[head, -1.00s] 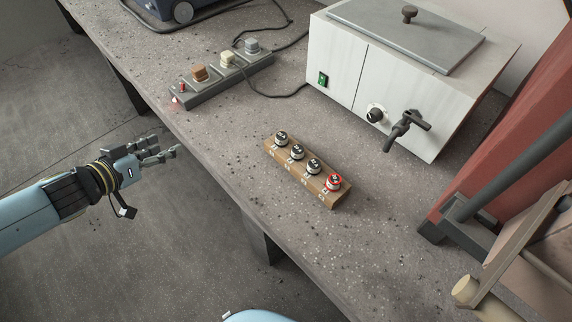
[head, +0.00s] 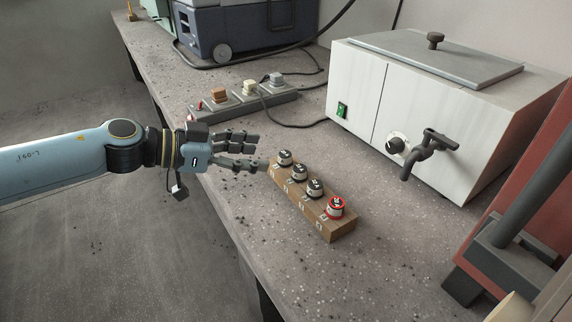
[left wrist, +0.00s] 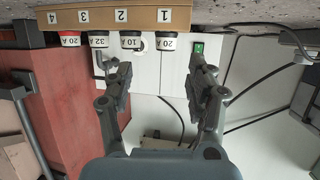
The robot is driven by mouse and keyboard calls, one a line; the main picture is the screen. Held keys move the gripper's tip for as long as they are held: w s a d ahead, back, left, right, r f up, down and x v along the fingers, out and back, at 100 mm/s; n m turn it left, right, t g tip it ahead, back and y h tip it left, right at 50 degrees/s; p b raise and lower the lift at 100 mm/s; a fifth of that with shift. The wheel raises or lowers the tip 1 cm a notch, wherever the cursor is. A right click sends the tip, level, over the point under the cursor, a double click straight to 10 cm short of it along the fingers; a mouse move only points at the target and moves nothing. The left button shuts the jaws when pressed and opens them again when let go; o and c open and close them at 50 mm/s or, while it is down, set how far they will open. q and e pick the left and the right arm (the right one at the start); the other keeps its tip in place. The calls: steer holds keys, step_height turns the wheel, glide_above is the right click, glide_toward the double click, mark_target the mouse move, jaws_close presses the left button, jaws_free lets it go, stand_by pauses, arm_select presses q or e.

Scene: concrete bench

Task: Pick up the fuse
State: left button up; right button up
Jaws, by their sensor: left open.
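Several cylindrical fuses stand in a row in a wooden block (head: 333,229) on the bench, one with a red collar (head: 336,206) at the near end. The far-end fuse (head: 284,158) has a dark collar. In the left wrist view, the block (left wrist: 108,19) appears upside down with numbered slots. The fuse at slot 1 (left wrist: 169,41) reads 20 A, and the red one (left wrist: 70,40) at slot 4 also reads 20 A. My left gripper (head: 260,152) is open and empty, just left of the far-end fuse. In the left wrist view that fuse lies ahead, between the open fingers (left wrist: 160,72). My right gripper is out of view.
A white box with a tap (head: 385,110) stands behind the block. A power strip (head: 250,103) with plugs and cables lies farther back left. A red stand (head: 510,200) is at the right. The bench in front of the block is clear.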

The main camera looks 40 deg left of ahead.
mark_target(281, 154)
arm_select(q)
steer(key=shift+w+d+f, duration=0.2)
steer(key=shift+w+d, duration=0.05)
steer(key=shift+w, duration=0.2)
steer(key=b+x, duration=0.1)
steer(key=x, duration=0.1)
steer(key=b+x, duration=0.1)
steer(key=x, duration=0.2)
steer(key=shift+w+a, duration=0.15)
steer(key=shift+a, duration=0.15)
steer(key=shift+c, duration=0.9)
steer(key=c, duration=0.9)
